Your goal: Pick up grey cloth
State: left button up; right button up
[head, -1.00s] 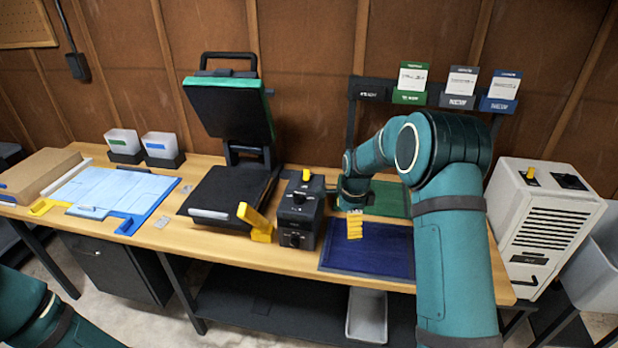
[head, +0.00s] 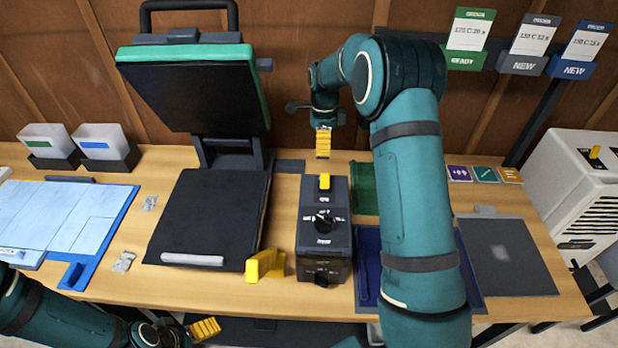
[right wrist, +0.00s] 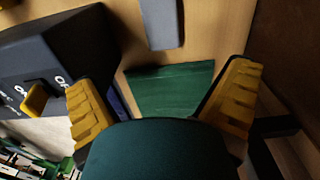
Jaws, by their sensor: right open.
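The grey cloth (head: 515,275) lies flat at the right end of the bench, with a paler square in its middle and a small tab at its far edge. My right gripper (head: 323,143) is well to the left of it, raised behind the control box, with yellow ridged fingers. In the right wrist view its fingers (right wrist: 165,105) are spread and empty, with the green cloth (right wrist: 172,90) showing between them. My left gripper (head: 205,328) is low at the bottom left, below the bench's front edge; its finger gap is unclear.
A blue cloth (head: 368,290) lies partly hidden under my right arm, beside the grey cloth. The black control box (head: 324,225), the open press (head: 215,210) and a yellow stand (head: 265,265) fill the middle. A white cabinet (head: 590,175) stands at the right.

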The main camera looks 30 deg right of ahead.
jog(key=f+b, duration=0.1)
jog(key=f, duration=0.2)
jog(key=f+b, duration=0.1)
jog(key=f, duration=0.3)
jog(key=f+b, duration=0.1)
jog(key=f, duration=0.3)
jog(key=shift+s+f+b, duration=0.1)
jog(key=shift+s+b, duration=0.25)
jog(key=shift+b, duration=0.05)
jog(key=f, duration=0.3)
jog(key=f+b, duration=0.1)
jog(key=f, duration=0.1)
jog(key=shift+w, duration=0.4)
pick_arm(q)
jog(key=f, duration=0.5)
jog(key=shift+s+f, duration=0.3)
jog(key=shift+s, duration=0.1)
pick_arm(e)
jog(key=shift+r, duration=0.1)
jog(key=c, duration=1.1)
